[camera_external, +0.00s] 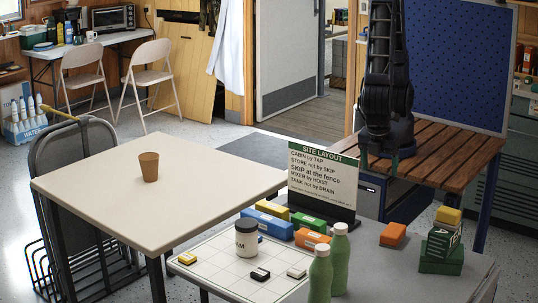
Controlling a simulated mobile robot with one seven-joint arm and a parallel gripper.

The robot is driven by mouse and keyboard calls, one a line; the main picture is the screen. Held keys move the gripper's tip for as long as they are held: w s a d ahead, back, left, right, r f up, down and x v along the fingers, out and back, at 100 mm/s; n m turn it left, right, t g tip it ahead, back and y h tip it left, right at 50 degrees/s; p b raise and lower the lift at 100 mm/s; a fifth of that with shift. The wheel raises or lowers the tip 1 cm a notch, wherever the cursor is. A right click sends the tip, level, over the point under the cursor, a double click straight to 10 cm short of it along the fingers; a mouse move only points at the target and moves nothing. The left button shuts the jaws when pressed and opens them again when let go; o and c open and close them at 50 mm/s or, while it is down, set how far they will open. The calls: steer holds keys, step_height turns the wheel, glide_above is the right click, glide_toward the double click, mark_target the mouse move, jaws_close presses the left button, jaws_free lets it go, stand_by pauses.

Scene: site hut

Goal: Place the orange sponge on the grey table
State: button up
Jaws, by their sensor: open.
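A plain orange block (393,234), which looks like the orange sponge, lies on the grey table (385,270), right of the sign. A second orange block (311,239) with a pale label lies by the grid board, so I cannot be fully sure which is the sponge. My gripper (379,164) points down at the end of the dark arm, in front of the wooden slatted bench. It is open, looks empty, and is apart from both orange blocks. The sign partly hides the area below it.
A site layout sign (324,182) stands behind the blocks. Two green bottles (340,258) and a white jar (246,239) stand near the grid board (215,262). Stacked green and yellow blocks (441,250) stand at right. The beige table (110,195) holds only a brown cup (149,167).

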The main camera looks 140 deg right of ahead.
steer(key=s+d+r+t, duration=0.2)
steer(key=s+d+r, duration=0.2)
steer(key=d+r, duration=0.5)
steer(key=s+d+r+t, duration=0.1)
steer(key=s+d+r, duration=0.2)
steer(key=s, duration=0.3)
steer(key=s+d+r+m+t, duration=0.1)
steer(key=s+d+r+t, duration=0.1)
steer(key=s+d+r, duration=0.2)
steer(key=s+d+r+t, duration=0.2)
steer(key=s+d+r, duration=0.1)
steer(key=s+r, duration=0.4)
steer(key=s, duration=0.3)
steer(key=shift+d, duration=0.4)
